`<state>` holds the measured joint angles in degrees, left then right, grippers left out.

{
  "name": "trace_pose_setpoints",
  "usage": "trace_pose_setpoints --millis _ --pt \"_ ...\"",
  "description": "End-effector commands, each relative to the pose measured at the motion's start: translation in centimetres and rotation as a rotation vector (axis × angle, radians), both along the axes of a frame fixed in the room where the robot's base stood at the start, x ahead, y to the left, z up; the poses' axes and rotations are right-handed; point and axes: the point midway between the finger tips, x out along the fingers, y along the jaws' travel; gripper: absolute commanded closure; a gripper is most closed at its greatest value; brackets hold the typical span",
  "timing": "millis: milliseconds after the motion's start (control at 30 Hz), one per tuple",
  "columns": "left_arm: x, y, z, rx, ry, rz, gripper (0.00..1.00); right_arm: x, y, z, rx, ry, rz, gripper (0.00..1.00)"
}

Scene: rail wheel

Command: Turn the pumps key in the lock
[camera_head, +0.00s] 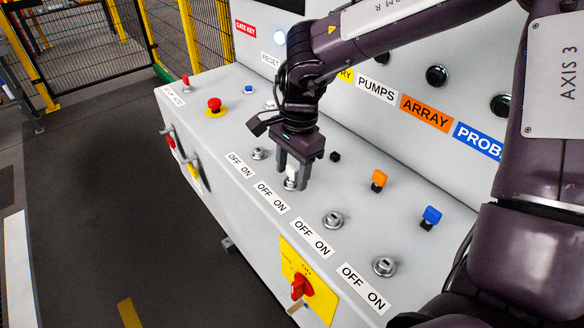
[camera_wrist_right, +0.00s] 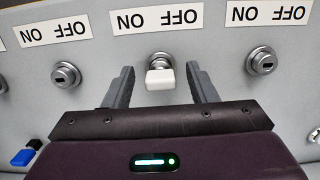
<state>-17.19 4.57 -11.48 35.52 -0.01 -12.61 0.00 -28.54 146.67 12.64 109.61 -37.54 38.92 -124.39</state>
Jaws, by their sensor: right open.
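The white pumps key (camera_head: 291,181) stands in the second lock from the left in the head view's row on the grey console. In the right wrist view the key (camera_wrist_right: 160,79) sits in front of its round metal lock (camera_wrist_right: 159,60), under an OFF ON label (camera_wrist_right: 157,18). My right gripper (camera_head: 293,178) points down over it. In the right wrist view its two fingers (camera_wrist_right: 162,80) are open on either side of the key, with a visible gap on both sides. My left gripper is not in view.
Empty locks (camera_head: 258,153) (camera_head: 333,220) (camera_head: 384,266) lie to both sides. An orange key (camera_head: 379,180) and a blue key (camera_head: 431,217) stand behind the row to the right. A red button (camera_head: 214,104) and red switch (camera_head: 301,287) are on the console.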

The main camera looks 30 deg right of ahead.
Motion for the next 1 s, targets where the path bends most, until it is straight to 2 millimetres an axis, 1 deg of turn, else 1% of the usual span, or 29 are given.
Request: trace_pose_setpoints --millis 167,267,367,500,600,700,800,1000 --pt "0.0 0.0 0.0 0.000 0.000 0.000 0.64 0.0 0.0 0.1 0.000 -0.001 0.000 0.48" --pt "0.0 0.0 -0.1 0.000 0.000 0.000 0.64 0.1 -0.1 0.8 0.000 -0.003 0.000 0.48" --pt "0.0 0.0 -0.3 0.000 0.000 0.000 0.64 0.1 -0.3 2.3 -0.001 -0.005 -0.002 0.48" --pt "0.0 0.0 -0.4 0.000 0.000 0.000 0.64 0.2 -0.6 4.9 -0.001 -0.006 -0.002 0.48" --pt "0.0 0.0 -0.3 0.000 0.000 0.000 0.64 0.1 -0.7 6.3 -0.001 -0.004 0.000 0.48" --pt "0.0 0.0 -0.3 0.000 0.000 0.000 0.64 0.1 -0.9 7.3 -0.001 -0.002 -0.001 0.48" --pt "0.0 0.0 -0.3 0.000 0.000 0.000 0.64 0.1 -0.9 7.7 0.001 -0.001 0.000 0.48" --pt "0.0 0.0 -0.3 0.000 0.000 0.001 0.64 0.1 -0.9 7.8 0.001 0.000 0.000 0.48"
